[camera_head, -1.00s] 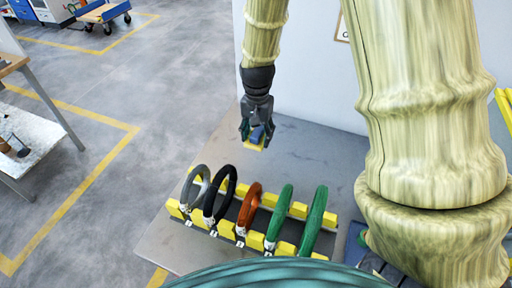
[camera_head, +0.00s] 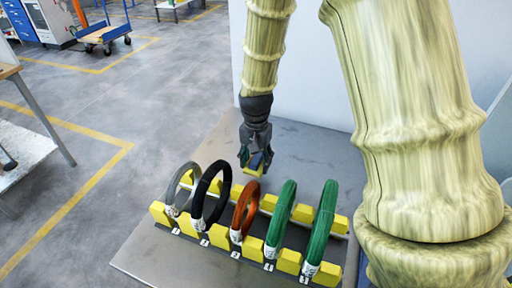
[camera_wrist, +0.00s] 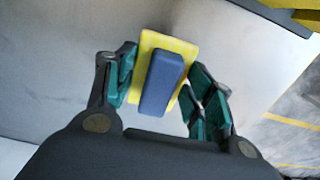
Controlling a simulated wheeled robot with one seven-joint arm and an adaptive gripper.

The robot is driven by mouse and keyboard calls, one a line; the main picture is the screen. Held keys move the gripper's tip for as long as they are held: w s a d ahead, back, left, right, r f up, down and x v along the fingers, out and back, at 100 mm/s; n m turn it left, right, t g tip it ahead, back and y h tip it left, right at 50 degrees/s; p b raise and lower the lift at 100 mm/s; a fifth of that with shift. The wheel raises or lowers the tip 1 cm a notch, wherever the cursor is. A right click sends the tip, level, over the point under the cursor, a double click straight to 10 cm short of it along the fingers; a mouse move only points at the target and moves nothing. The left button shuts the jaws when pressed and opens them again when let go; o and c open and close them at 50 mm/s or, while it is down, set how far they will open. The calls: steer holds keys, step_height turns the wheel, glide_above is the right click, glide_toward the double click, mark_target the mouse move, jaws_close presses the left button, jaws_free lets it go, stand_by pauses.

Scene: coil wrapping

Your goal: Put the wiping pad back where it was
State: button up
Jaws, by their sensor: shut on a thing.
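My gripper (camera_head: 254,160) is shut on the wiping pad (camera_head: 255,170), a yellow pad with a blue block-shaped grip. In the wrist view the pad (camera_wrist: 148,45) lies between the two fingers, with its blue grip (camera_wrist: 162,82) facing the camera. My gripper points down and holds the pad above the grey table (camera_head: 140,262), behind the coil rack (camera_head: 160,213). I cannot tell the exact height of the pad over the table. No marked place for the pad can be made out.
The rack with yellow blocks holds several upright coils: grey (camera_head: 173,191), black (camera_head: 196,205), orange (camera_head: 238,213) and green (camera_head: 318,230). Bare table lies behind the rack. A pale wall (camera_head: 320,60) stands behind the table. A workbench (camera_head: 20,145) and a trolley (camera_head: 104,36) are off left.

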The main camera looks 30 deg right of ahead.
steer(key=w+d, duration=0.2)
steer(key=w, duration=0.2)
steer(key=w+d+f+p, duration=0.1)
steer(key=w+d, duration=0.1)
steer(key=w, duration=0.3)
steer(key=w+d+p, duration=0.1)
steer(key=w+d, duration=0.2)
steer(key=w, duration=0.1)
steer(key=shift+w+f, duration=0.2)
steer(key=shift+w, duration=0.05)
steer(key=shift+f+p, duration=0.65)
steer(key=shift+f, duration=1.1)
steer(key=o, duration=0.9)
steer(key=shift+f, duration=0.15)
steer(key=shift+o, duration=0.4)
step_height(320, 180, up, 12)
steer(key=b, duration=0.2)
steer(key=shift+r, duration=0.2)
steer(key=shift+r, duration=0.1)
